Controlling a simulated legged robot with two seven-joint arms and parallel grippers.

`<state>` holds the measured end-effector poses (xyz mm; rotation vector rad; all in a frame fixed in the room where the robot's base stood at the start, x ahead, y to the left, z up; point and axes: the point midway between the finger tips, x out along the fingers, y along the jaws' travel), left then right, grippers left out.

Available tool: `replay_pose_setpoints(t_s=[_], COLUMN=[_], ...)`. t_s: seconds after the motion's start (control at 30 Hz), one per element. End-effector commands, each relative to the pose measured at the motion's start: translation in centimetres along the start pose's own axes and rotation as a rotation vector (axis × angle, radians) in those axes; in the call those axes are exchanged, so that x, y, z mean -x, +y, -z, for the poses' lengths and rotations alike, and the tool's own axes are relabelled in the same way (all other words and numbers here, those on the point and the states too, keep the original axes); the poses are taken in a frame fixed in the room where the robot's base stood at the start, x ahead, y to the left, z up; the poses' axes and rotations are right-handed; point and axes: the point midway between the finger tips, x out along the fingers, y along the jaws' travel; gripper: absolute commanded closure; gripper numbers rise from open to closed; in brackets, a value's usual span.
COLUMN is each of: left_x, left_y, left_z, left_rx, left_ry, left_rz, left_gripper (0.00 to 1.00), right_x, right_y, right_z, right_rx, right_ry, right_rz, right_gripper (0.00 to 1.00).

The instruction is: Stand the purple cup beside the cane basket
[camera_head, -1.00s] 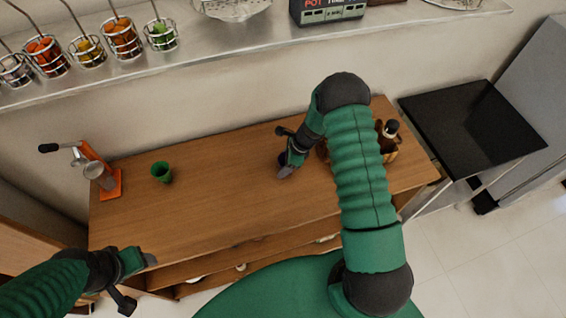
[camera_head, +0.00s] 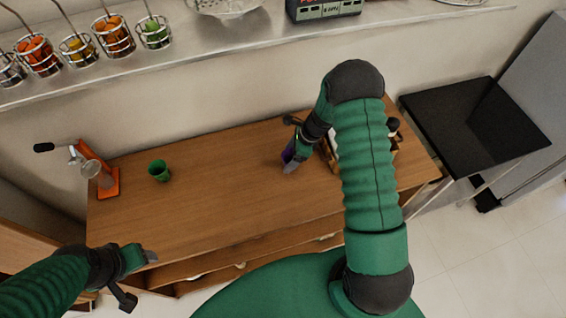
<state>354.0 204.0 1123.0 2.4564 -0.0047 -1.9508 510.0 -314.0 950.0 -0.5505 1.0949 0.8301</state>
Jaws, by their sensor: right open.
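The purple cup (camera_head: 287,156) is on the wooden cabinet top, mostly hidden by my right gripper (camera_head: 289,148). That gripper is open, with its fingers right at the cup; whether they touch it I cannot tell. The cane basket (camera_head: 393,158) stands to the right of the cup near the cabinet's right end. My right forearm hides most of it, and a dark bottle top shows above it. My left gripper (camera_head: 138,279) is empty, its fingers apart, in front of the cabinet's left front edge.
A green cup (camera_head: 159,171) and an orange juicer-like press (camera_head: 107,178) stand on the left of the cabinet top (camera_head: 220,185). Its middle is clear. A steel shelf (camera_head: 190,62) with wire cups runs above the back; a black-topped table (camera_head: 475,130) is at right.

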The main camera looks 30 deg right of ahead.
Motion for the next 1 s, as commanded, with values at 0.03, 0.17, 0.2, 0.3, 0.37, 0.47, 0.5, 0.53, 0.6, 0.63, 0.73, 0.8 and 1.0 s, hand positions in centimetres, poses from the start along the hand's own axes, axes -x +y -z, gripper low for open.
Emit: replay_pose_setpoints(t_s=[0.03,0.17,0.2,0.3,0.37,0.47,0.5,0.53,0.6,0.63,0.73,0.8,1.0], left_x=[-0.4,-0.7,-0.7,-0.8,-0.8,-0.8,-0.8,-0.8,-0.8,-0.8,-0.8,-0.8,-0.8], left_y=[0.0,0.0,0.0,0.0,0.0,0.0,0.0,0.0,0.0,0.0,0.0,0.0,0.0], left_z=[-0.1,-0.2,-0.2,-0.2,-0.2,-0.2,-0.2,-0.2,-0.2,-0.2,-0.2,-0.2,-0.2], left_rx=[-0.001,-0.001,-0.001,-0.001,-0.001,-0.001,-0.001,-0.001,-0.001,-0.001,0.000,0.000,-0.001], left_ry=[0.000,0.000,0.000,0.000,0.000,0.000,0.000,0.000,0.000,0.000,0.000,0.000,0.000], left_rz=[0.000,0.000,0.000,0.000,0.000,0.000,0.000,0.000,0.000,0.000,0.000,0.000,0.000], left_gripper=[0.36,0.36,0.36,0.36,0.36,0.36,0.36,0.36,0.36,0.36,0.36,0.36,0.36], right_x=[1.3,4.4,5.2,6.4,7.0,8.6,9.5,10.2,11.9,12.6,14.3,14.9,15.2], right_y=[-0.1,0.0,0.0,0.1,0.6,3.5,5.5,7.3,11.4,13.0,17.3,19.0,19.8], right_z=[0.1,0.0,-0.1,-0.2,-0.7,-2.7,-3.8,-4.6,-6.0,-6.3,-6.9,-7.0,-6.8], right_rx=[-0.001,-0.001,0.001,0.000,0.033,0.299,0.491,0.661,1.092,1.274,1.801,2.049,2.225], right_ry=[0.001,0.002,0.001,0.003,0.010,0.062,0.097,0.126,0.194,0.221,0.296,0.332,0.355], right_rz=[0.005,0.004,0.005,0.003,0.000,-0.021,-0.036,-0.050,-0.083,-0.097,-0.136,-0.155,-0.174], right_gripper=[0.22,0.22,0.22,0.22,0.22,0.22,0.22,0.22,0.22,0.22,0.22,0.22,0.22])
